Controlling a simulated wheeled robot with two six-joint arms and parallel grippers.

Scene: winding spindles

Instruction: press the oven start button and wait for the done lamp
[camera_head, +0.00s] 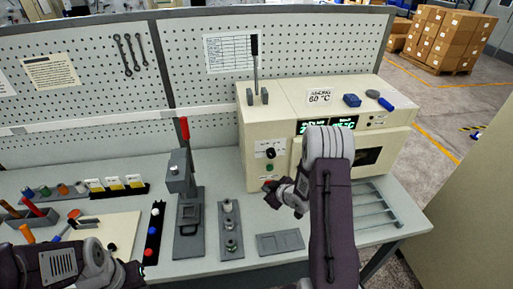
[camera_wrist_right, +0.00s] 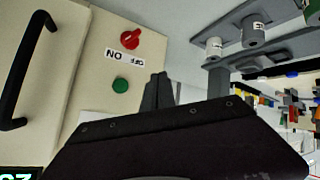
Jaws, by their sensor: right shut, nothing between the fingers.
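The cream oven (camera_head: 250,125) stands at the back right of the bench, with a green lit display (camera_head: 342,123) partly hidden by my right arm. In the right wrist view a round green button (camera_wrist_right: 121,85) sits on its front panel beside a red switch (camera_wrist_right: 130,39) with an ON/OFF label. My right gripper (camera_head: 270,193) is in front of the lower left of this panel. In the right wrist view its fingers (camera_wrist_right: 158,92) are shut and empty, close to the green button; contact cannot be told. I cannot make out a done lamp. My left gripper (camera_head: 132,272) is at the bottom left, its fingers unclear.
A black oven handle (camera_wrist_right: 25,75) shows in the right wrist view. A grey press with a red lever (camera_head: 184,128) and a grey spindle holder (camera_head: 230,230) stand left of my right gripper. A flat grey tray (camera_head: 280,243) lies in front. A slatted rack (camera_head: 372,215) is at right.

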